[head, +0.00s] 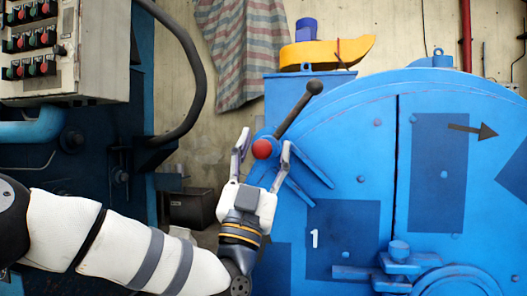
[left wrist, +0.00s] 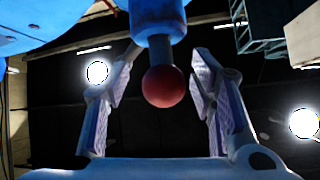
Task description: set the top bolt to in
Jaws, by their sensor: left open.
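A red ball knob (head: 262,149) on a short blue shaft sits at the upper left of the big blue drum machine (head: 375,123); it seems to be the top bolt's handle. My left gripper (head: 264,143) is open, its two white fingers on either side of the knob. In the left wrist view the red knob (left wrist: 163,86) hangs from the blue shaft (left wrist: 158,25) between the open fingers (left wrist: 162,82), with gaps on both sides. How far in the bolt stands is hard to tell. My right gripper is out of view.
A dark lever with a black ball end (head: 314,87) rises close behind the knob. A grey control box (head: 95,50) with buttons and a thick black hose (head: 196,60) stand at the left.

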